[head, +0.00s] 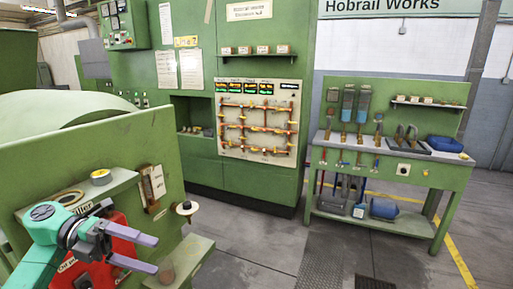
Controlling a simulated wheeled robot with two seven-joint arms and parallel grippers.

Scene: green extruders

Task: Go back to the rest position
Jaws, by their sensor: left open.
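My left gripper (150,253) is in the lower left of the head view, at the end of a teal arm. Its two purple-grey fingers are spread apart, with nothing between them. It is in front of a green machine (125,150) and partly covers a red panel (118,232) on it. A small brown cylinder (167,272) stands on a green ledge just right of the fingertips; I cannot tell whether they touch. My right gripper is not in view.
A panel of orange pipes (258,122) is on the back machine. A green workbench (390,166) stands at right. The grey floor (262,240) between is clear.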

